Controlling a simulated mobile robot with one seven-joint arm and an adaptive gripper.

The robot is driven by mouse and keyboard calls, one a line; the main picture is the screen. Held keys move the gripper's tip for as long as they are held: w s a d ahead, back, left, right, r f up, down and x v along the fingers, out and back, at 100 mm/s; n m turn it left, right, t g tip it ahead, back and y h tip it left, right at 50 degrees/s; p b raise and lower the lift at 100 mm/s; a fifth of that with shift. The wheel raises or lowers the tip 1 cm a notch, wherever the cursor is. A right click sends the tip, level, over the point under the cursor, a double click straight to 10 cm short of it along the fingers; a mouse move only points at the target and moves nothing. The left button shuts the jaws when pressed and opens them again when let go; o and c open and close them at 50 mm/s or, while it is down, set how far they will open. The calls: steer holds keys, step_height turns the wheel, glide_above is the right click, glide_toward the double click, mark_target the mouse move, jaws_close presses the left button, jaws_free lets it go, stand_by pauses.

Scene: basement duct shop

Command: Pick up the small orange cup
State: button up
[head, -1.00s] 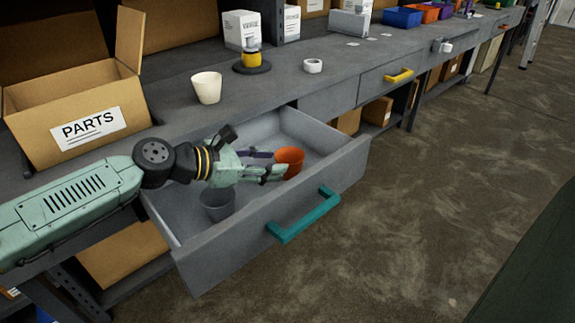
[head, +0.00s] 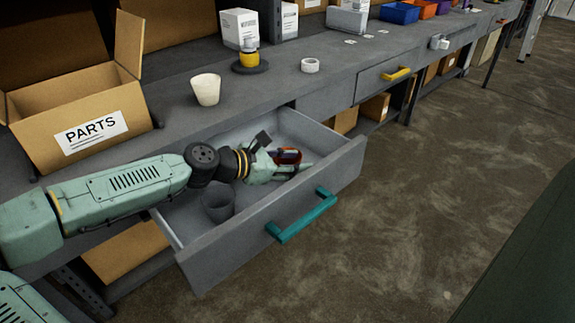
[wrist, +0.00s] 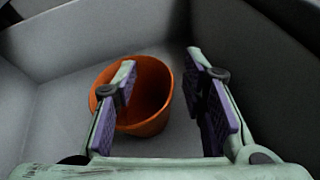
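The small orange cup (head: 289,153) is inside the open grey drawer (head: 325,178), mostly hidden behind my gripper (head: 293,168) in the head view. In the wrist view the orange cup (wrist: 153,121) shows its open mouth and lies between and below the fingers. My gripper (wrist: 162,68) is open. Its left finger overlaps the cup's mouth; I cannot tell whether it is inside the cup or above it. Its right finger is to the right of the cup with a gap.
A grey cup (head: 218,203) stands in the drawer's near left part. The drawer walls rise close around my gripper. A white cup (head: 206,89), a white ring (head: 310,65) and a PARTS box (head: 75,115) are on the bench above.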

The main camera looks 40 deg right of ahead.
jaws_close()
steer(key=shift+r, duration=0.15)
stand_by(0.5)
